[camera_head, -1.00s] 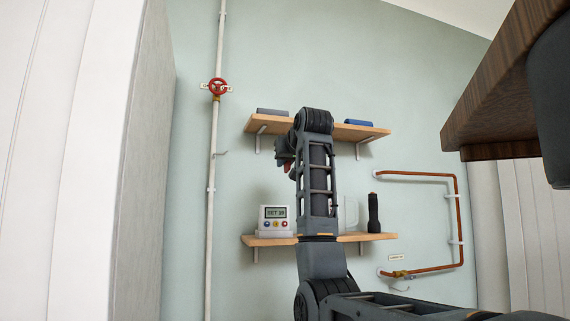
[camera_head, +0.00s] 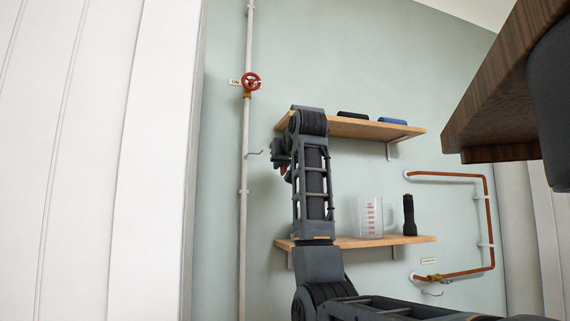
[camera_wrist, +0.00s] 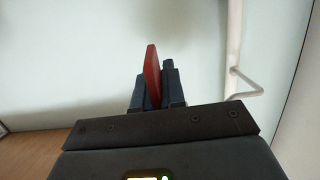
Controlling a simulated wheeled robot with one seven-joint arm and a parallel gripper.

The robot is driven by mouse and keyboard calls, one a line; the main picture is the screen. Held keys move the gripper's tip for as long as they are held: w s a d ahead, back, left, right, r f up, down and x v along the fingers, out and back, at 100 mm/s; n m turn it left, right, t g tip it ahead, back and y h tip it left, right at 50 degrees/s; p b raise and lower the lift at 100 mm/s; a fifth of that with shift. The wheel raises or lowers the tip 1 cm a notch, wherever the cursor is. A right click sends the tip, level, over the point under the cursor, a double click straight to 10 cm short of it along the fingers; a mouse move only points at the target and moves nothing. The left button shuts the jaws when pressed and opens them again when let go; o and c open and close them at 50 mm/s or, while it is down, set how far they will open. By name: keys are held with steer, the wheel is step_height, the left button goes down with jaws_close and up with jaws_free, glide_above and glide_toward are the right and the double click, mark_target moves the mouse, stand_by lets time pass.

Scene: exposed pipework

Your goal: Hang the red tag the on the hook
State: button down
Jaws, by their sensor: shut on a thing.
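My gripper (camera_wrist: 157,92) is shut on the red tag (camera_wrist: 152,68), which stands edge-on between the dark fingers in the wrist view. In the head view my gripper (camera_head: 281,158) is mostly behind my arm, with a bit of red showing. A thin metal hook (camera_head: 255,153) sticks out to the right from the white vertical pipe (camera_head: 244,215), below the red valve wheel (camera_head: 251,81). In the wrist view the hook (camera_wrist: 247,93) is to the right of the tag, apart from it. A second hook (camera_head: 433,293) hangs below the copper pipe (camera_head: 489,220).
An upper shelf (camera_head: 370,129) holds dark and blue items. A lower shelf (camera_head: 395,241) holds a measuring jug (camera_head: 369,217) and a black flashlight (camera_head: 409,215). A wooden cabinet (camera_head: 500,90) juts in at upper right. A white panel (camera_head: 90,160) stands at left.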

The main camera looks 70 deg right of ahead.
steer(key=w+a+f, duration=0.1)
steer(key=w+a, duration=0.4)
steer(key=w, duration=0.1)
steer(key=shift+f, duration=0.2)
stand_by(0.9)
steer(key=shift+a, duration=0.1)
stand_by(0.4)
steer(key=c, duration=1.1)
jaws_free()
steer(key=shift+a, duration=0.1)
steer(key=b+v, duration=0.2)
steer(key=v, duration=0.5)
steer(key=shift+s+a, duration=0.2)
steer(key=shift+s, duration=0.05)
